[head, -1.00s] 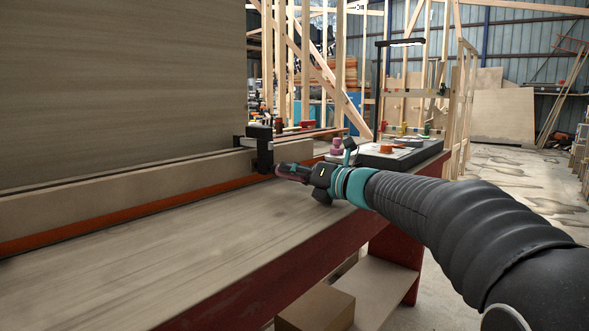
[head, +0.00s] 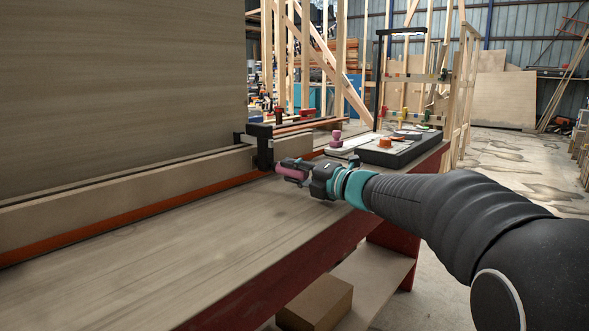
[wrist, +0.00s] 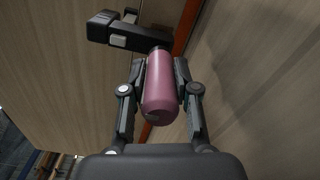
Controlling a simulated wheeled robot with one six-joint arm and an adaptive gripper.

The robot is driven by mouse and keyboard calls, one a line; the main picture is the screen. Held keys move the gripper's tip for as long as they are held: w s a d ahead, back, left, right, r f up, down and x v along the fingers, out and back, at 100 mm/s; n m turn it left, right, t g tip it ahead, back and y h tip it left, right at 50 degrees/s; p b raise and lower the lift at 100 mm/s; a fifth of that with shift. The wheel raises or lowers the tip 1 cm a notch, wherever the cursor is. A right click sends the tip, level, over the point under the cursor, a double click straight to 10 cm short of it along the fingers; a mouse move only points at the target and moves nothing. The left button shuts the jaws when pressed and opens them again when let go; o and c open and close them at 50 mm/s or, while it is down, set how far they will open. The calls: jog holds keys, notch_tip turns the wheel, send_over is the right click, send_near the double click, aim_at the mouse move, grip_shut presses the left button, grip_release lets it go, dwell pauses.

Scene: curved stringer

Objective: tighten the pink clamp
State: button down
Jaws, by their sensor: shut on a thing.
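The pink clamp shows its pink handle (wrist: 161,84) between my gripper's fingers in the wrist view. In the head view the handle (head: 291,174) points toward my gripper. The clamp's black jaw and bar (head: 264,147) sit over the edge of the long wooden strip, and they show at the top of the wrist view (wrist: 130,34). My gripper (wrist: 160,78) is shut on the handle, one finger on each side. It also shows in the head view (head: 298,172), just above the bench. The clamp's lower jaw contact is hidden.
The wooden strip (head: 120,198) runs along the bench beside a tall panel (head: 120,80). An orange-red strip (head: 125,216) lies along its foot. A dark case (head: 400,149) with small items stands behind my gripper. The near bench top (head: 150,255) is clear.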

dwell(0.3)
jog(key=c, duration=0.9)
grip_release()
jog(key=shift+o, duration=0.2)
jog(key=v, duration=1.2)
jog(key=shift+s, duration=0.1)
jog(key=shift+v, duration=1.3)
